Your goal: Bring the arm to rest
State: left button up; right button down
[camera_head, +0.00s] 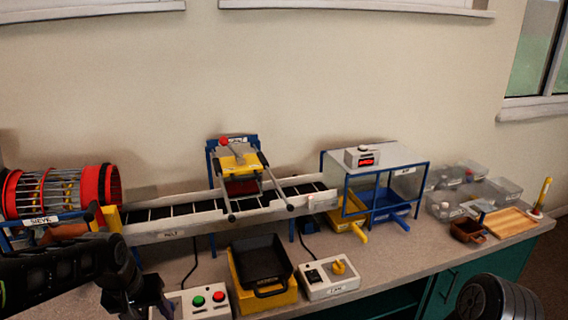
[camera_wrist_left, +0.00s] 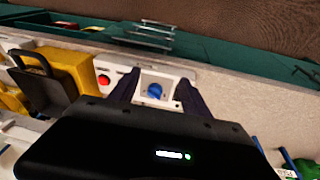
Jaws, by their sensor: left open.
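My left arm comes in from the left in the head view, and its gripper (camera_head: 143,303) is low over the front of the bench, at the left end of a white control box (camera_head: 190,309) with a green and a red button. In the left wrist view the gripper (camera_wrist_left: 156,82) is open, its two dark fingers apart. A blue knob (camera_wrist_left: 154,91) on a white panel shows between the fingers. I cannot tell whether the fingers touch the panel. Nothing is held. The knob is hidden in the head view. My right gripper is not in view.
A red drum sieve (camera_head: 60,193) and a belt conveyor (camera_head: 215,213) stand behind the gripper. Clear bins (camera_head: 470,190) stand far right.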

pick_arm(q)
jog(key=s+d+f+m+t+h+p, duration=0.1)
jog(key=s+d+f+m+t+h, duration=0.1)
jog(key=d+f, duration=1.45)
jog(key=s+d+f+g, duration=0.2)
jog(key=s+f, duration=0.3)
jog(key=s, duration=0.4)
jog(key=s+d+f+g+h+p, duration=0.1)
jog(key=s+d+f, duration=0.3)
jog(key=s, duration=0.5)
notch_tip(320, 180, down, 3)
jog(key=shift+d+r+n+g+h+p, duration=0.2)
jog(key=shift+d+n+g+h+p, duration=0.15)
jog(key=shift+g, duration=0.25)
